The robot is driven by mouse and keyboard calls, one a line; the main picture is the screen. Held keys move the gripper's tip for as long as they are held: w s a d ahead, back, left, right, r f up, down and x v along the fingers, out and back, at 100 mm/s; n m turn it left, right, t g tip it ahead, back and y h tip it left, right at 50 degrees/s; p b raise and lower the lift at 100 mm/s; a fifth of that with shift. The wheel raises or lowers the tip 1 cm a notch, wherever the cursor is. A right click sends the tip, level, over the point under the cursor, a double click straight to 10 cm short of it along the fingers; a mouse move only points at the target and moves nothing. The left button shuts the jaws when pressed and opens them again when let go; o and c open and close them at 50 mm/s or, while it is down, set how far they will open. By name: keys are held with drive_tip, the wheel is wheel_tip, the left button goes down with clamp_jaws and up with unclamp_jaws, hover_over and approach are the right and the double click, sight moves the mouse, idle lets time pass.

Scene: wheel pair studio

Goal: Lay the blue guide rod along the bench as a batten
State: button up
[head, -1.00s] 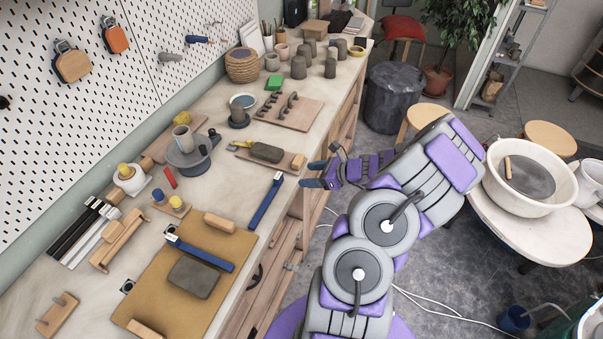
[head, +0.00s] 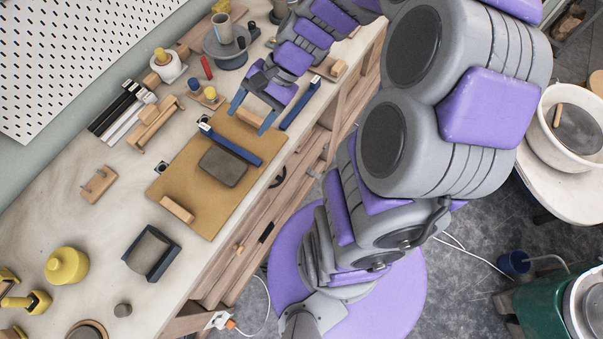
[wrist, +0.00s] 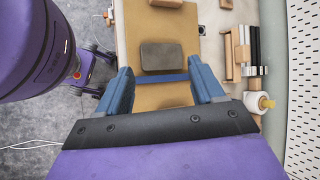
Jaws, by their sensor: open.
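A blue rod (head: 232,146) with a pale end lies across the tan board (head: 180,190) on the bench (head: 60,205), beside a grey clay slab (head: 222,167). A second blue rod (head: 300,104) lies along the bench's front edge. My gripper (head: 252,113) is open and empty above the board, its blue fingers pointing down toward the first rod. In the wrist view the first rod (wrist: 163,78) runs crosswise between my open fingers (wrist: 160,70), with the slab (wrist: 162,56) just beyond it. I cannot tell how high the fingertips are above it.
Wooden blocks (head: 177,209) lie on the board's edges. Dark and white bars (head: 122,113) and a wooden holder (head: 155,123) lie by the back wall. A dark-framed tray (head: 151,252) and a yellow pot (head: 67,266) stand toward the near end.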

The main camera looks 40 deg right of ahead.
drive_tip(key=s+r+n+g+h, duration=0.2)
drive_tip(key=s+n+h, duration=0.6)
drive_tip(key=s, duration=1.1)
drive_tip(key=r+n, duration=0.1)
drive_tip(key=n, duration=0.2)
drive_tip(key=shift+s+a+r+g, duration=0.2)
drive_tip(key=shift+a+r+g, duration=0.05)
drive_tip(key=shift+a+g, duration=0.05)
drive_tip(key=shift+f+b, duration=0.7)
drive_tip(key=shift+b, duration=0.05)
